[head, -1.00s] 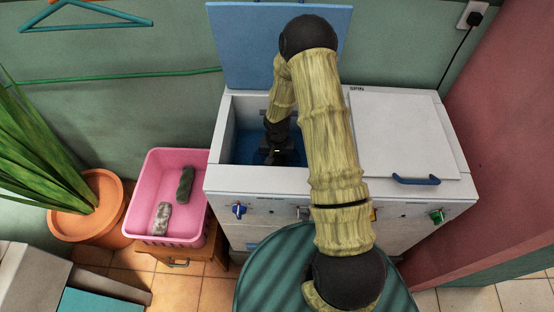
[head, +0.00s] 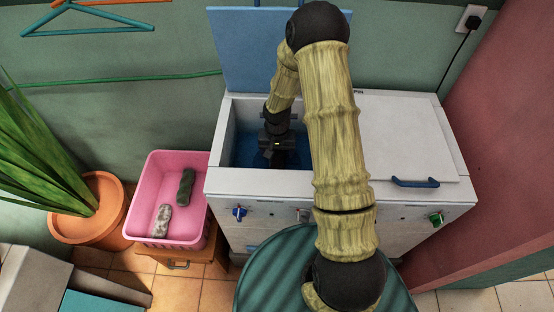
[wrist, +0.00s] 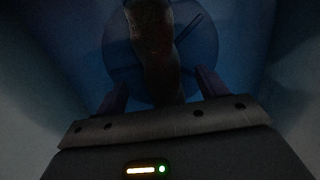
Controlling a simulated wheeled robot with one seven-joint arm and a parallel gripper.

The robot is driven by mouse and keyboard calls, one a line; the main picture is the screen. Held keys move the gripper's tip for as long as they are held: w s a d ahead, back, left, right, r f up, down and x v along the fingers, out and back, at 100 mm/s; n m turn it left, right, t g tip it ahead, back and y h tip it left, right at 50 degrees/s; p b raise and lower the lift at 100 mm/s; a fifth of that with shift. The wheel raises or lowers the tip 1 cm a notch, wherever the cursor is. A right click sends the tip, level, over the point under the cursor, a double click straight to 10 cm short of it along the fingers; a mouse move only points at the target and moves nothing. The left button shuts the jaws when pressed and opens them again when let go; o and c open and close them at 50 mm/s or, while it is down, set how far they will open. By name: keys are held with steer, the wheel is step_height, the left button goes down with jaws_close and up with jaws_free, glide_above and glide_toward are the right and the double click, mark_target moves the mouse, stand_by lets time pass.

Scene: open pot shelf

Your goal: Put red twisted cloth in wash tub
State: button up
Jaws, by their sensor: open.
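The wash tub (head: 243,149) is the open blue-lined well on the left of the white washing machine. My gripper (head: 278,158) points down inside it, its fingertips too dark to make out in the head view. In the wrist view, the fingers of my gripper (wrist: 160,82) stand apart. A long, dark brownish-red twisted cloth (wrist: 153,48) lies between and beyond them, over the round disc on the blue tub floor. The light is dim, and I cannot tell whether the cloth touches a finger. The cloth is not visible in the head view.
A pink basket (head: 142,200) on a wooden stool holds a dark green cloth (head: 186,187) and a pale mottled one (head: 162,220). The blue lid (head: 245,50) stands raised behind the tub. The closed spin lid (head: 405,130) is at right. A potted plant (head: 85,225) stands left.

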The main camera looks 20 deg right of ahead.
mark_target(277, 162)
step_height(277, 162, up, 7)
steer(key=shift+p, duration=0.3)
stand_by(0.4)
steer(key=s+r+n+t, duration=0.2)
steer(key=s+r+n, duration=0.1)
steer(key=s+r, duration=1.2)
steer(key=shift+s+r+n+t, duration=0.25)
steer(key=shift+r+n+t, duration=0.05)
steer(key=shift+r, duration=0.4)
steer(key=shift+a, duration=0.1)
steer(key=w+p+v, duration=0.3)
steer(key=p+v, duration=1.1)
steer(key=shift+r+p, duration=0.4)
steer(key=shift+r, duration=0.2)
